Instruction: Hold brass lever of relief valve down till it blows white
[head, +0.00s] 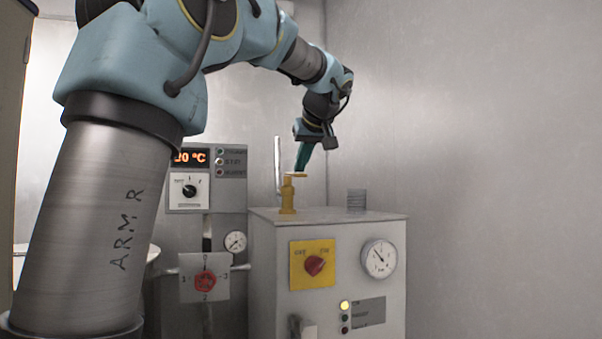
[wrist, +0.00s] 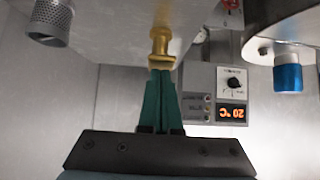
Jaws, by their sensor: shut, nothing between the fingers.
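The brass relief valve (head: 288,197) stands upright on top of the grey cabinet. Its flat brass lever (head: 296,174) sticks out to the right at its top. My gripper (head: 300,169) points down from above, its green fingers shut with nothing between them. The fingertips are at the lever, seemingly touching it; a small gap cannot be ruled out. In the wrist view, which is upside down, the shut fingers (wrist: 160,74) meet the brass valve (wrist: 160,46) and hide part of the lever. No white cloud is clear at the valve.
A thin pale upright strip (head: 278,165), perhaps a pipe, is behind the valve. A control panel with a display (head: 190,158) is left. Bare wall lies right.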

